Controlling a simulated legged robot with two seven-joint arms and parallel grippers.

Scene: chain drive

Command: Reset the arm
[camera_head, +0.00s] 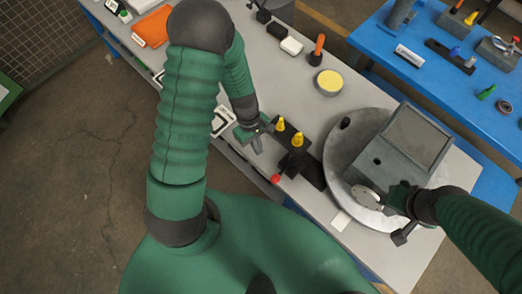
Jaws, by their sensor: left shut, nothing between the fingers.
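My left arm comes in from the left over the near edge of the grey table. My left gripper (256,146) is shut and empty, close to the table's near edge, just left of a black fixture (310,168) with two yellow-topped pieces (289,133). My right arm comes in from the lower right. My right gripper (402,226) is beside the grey box (403,147) and the round metal disc (367,197) on its near side. Whether its fingers are open or touch anything is too small to tell.
The box stands on a round grey plate (342,150). A yellow-topped round tin (329,82), an orange-handled tool (318,47) and a white block (291,46) lie farther back. A red knob (276,178) is at the near edge. A blue table (450,82) with tools stands at right.

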